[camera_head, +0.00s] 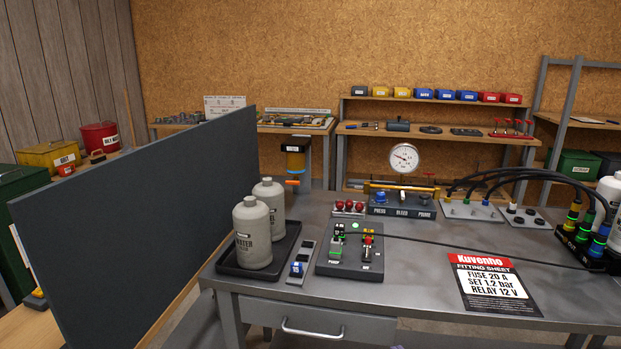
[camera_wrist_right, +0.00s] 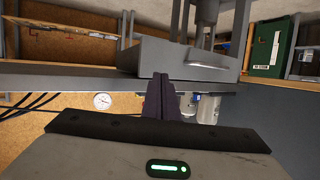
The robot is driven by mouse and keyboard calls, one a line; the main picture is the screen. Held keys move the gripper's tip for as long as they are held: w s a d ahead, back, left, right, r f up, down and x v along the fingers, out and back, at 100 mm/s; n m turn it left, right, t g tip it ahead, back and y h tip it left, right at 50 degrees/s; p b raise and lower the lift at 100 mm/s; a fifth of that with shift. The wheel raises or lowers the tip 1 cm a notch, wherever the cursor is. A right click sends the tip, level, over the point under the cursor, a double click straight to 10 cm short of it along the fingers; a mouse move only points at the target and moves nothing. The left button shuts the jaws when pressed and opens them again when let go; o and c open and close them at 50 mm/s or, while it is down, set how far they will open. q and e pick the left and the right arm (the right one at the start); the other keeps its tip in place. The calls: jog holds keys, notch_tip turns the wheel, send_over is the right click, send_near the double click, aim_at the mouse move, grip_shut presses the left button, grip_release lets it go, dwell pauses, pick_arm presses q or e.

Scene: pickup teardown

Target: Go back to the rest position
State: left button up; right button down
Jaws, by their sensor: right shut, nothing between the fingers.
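My right gripper (camera_wrist_right: 161,82) shows in the right wrist view, its dark fingers together with nothing between them. It is in front of the grey workbench, whose drawer (camera_wrist_right: 206,66) shows upside down beyond the fingertips. Neither gripper shows in the head view, and my left gripper is in no view. In the head view the workbench (camera_head: 405,262) fills the lower right. On it are a black tray (camera_head: 228,270) with two grey bottles (camera_head: 252,235), a switch panel (camera_head: 351,262), a fitting sheet (camera_head: 493,284) and a gauge (camera_head: 404,158) on a pump unit.
A dark upright partition (camera_head: 135,230) stands left of the workbench. Black hoses (camera_head: 520,173) arch over the bench's right side to a connector block (camera_head: 583,250). A shelf with coloured bins (camera_head: 445,95) stands behind.

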jog(key=s+a+f+g, duration=0.1)
jog(key=s+f+g, duration=0.1)
jog(key=s+f, duration=0.7)
jog(key=s+a+f+g+h, duration=0.1)
jog(key=s+f+g, duration=0.2)
jog(key=s+f, duration=0.7)
jog(key=s, duration=0.7)
jog(key=shift+f, duration=0.2)
